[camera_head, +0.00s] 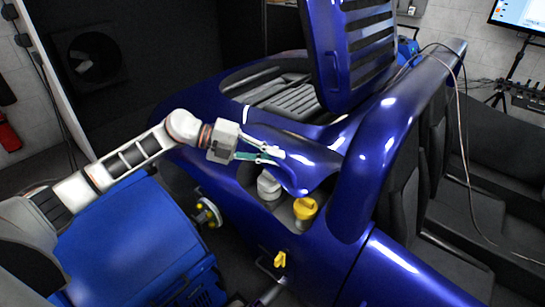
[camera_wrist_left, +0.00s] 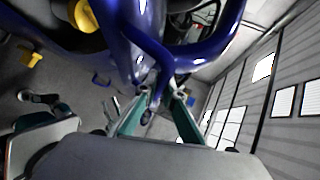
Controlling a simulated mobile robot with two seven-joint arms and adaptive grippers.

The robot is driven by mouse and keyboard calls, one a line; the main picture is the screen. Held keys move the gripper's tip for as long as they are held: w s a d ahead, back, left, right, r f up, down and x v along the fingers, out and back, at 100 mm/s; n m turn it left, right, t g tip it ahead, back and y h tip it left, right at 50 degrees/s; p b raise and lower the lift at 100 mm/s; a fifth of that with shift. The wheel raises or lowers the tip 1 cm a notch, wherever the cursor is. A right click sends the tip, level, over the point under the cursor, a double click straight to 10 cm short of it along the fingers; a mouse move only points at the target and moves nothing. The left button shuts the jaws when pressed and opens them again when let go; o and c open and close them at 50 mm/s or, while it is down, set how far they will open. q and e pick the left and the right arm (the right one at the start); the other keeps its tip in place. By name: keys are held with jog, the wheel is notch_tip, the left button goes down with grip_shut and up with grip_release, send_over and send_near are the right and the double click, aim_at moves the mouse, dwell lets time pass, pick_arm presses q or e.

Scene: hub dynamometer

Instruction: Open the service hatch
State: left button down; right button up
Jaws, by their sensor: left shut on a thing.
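The service hatch (camera_head: 305,165) is a glossy blue curved panel on the side of the blue vehicle. It stands tilted up, with an open compartment showing below it. My left gripper (camera_head: 278,155) is at its near left edge and is shut on it. In the left wrist view the teal fingers of my left gripper (camera_wrist_left: 155,100) close around a narrow blue part of the hatch (camera_wrist_left: 150,55). A yellow cap (camera_head: 305,208) and a white container (camera_head: 268,186) sit in the compartment. The exact grip contact is partly hidden. My right gripper is not in view.
A large louvred blue cover (camera_head: 333,60) stands raised behind the hatch. A blue pillar (camera_head: 385,150) rises close to its right. A yellow handle (camera_head: 280,260) and a round hub (camera_head: 208,213) are low on the near side. Black seats (camera_head: 480,170) are at the right.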

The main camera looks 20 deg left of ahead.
pick_arm(q)
jog(key=shift+r, duration=0.1)
jog(key=c, duration=2.1)
grip_release()
jog(key=shift+c, duration=0.2)
jog(key=shift+a, duration=0.1)
jog(key=v, duration=1.1)
jog(key=shift+a, duration=0.45)
jog(key=shift+s, duration=0.15)
